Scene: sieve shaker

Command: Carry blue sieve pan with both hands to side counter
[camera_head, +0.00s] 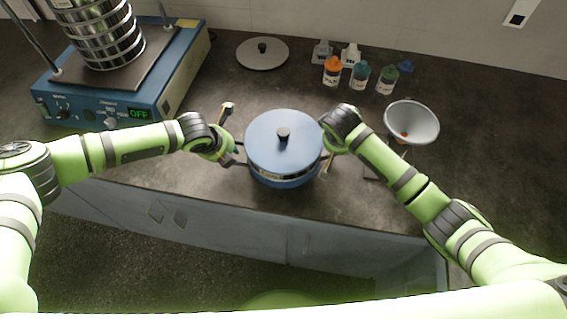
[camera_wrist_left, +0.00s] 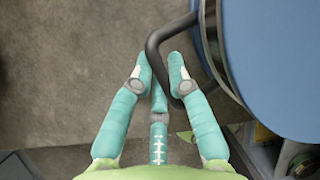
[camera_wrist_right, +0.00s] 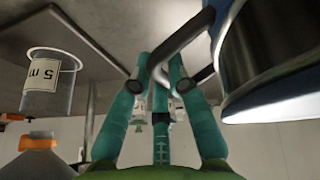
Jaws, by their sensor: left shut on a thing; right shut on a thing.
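The blue sieve pan (camera_head: 283,172) has a blue lid (camera_head: 270,143) with a black knob and stands out near the front edge of the dark counter in the head view. My left gripper (camera_head: 236,158) is at its left side, and in the left wrist view the fingers (camera_wrist_left: 160,72) close on the dark loop handle (camera_wrist_left: 157,45). My right gripper (camera_head: 328,152) is at its right side, and in the right wrist view the fingers (camera_wrist_right: 160,75) close on the other handle (camera_wrist_right: 185,42). The pan looks level. Whether its base touches the counter is unclear.
A blue sieve shaker (camera_head: 120,95) with a steel sieve stack (camera_head: 105,35) stands at the left. A grey round lid (camera_head: 262,55), several small bottles (camera_head: 360,76) and a white funnel (camera_head: 412,122) are at the back and right. Cabinets (camera_head: 230,225) run below the counter's front edge.

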